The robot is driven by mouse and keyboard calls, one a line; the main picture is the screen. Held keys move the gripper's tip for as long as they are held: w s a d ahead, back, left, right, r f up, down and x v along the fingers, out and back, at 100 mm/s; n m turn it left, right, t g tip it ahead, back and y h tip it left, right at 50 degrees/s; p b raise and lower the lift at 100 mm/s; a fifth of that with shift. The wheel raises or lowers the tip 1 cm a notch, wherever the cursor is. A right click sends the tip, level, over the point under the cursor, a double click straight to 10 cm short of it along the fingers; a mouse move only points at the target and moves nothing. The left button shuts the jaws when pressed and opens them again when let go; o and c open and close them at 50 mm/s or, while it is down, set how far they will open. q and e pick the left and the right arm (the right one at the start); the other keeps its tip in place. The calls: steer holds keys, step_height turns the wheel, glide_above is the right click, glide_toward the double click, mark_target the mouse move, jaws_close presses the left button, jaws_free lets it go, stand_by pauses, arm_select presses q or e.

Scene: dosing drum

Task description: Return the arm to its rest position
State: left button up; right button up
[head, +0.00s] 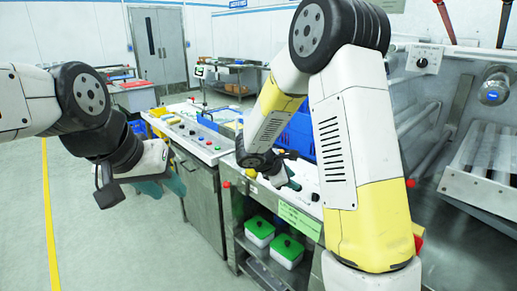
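My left arm comes in from the left edge, and its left gripper (163,186) hangs over open floor, left of the counter. Teal finger parts show at its end, with nothing visible between them. My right arm rises large in the middle and right, then bends down. Its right gripper (292,184) is low over the counter (205,150), near the front edge by a blue crate (299,133). The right fingers are small and partly hidden by the wrist, so I cannot tell their opening or whether they touch anything.
A control panel with coloured buttons (190,131) lies on the counter. Green-lidded white containers (287,251) stand on the shelf below. Metal machinery with a dial (422,62) and pipes stands close on the right. The floor (110,250) at left is clear, with a yellow line (48,220).

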steer(key=s+d+r+m+g+y, duration=0.1)
steer(key=s+d+r+m+y, duration=0.1)
steer(key=s+r+m, duration=0.45)
steer(key=s+d+r+m+g+y, duration=0.1)
steer(key=s+d+r+m+y, duration=0.2)
steer(key=s, duration=0.6)
steer(key=s+a+r+m+t+y, duration=0.1)
steer(key=s+a+r+m+y, duration=0.1)
steer(key=s+a+r+m, duration=0.1)
steer(key=s+a+r+m+t+y, duration=0.1)
steer(key=s+a+r+m, duration=0.3)
steer(key=s, duration=0.4)
steer(key=shift+m+y, duration=0.45)
steer(key=shift+y, duration=0.35)
steer(key=shift+s+r, duration=0.1)
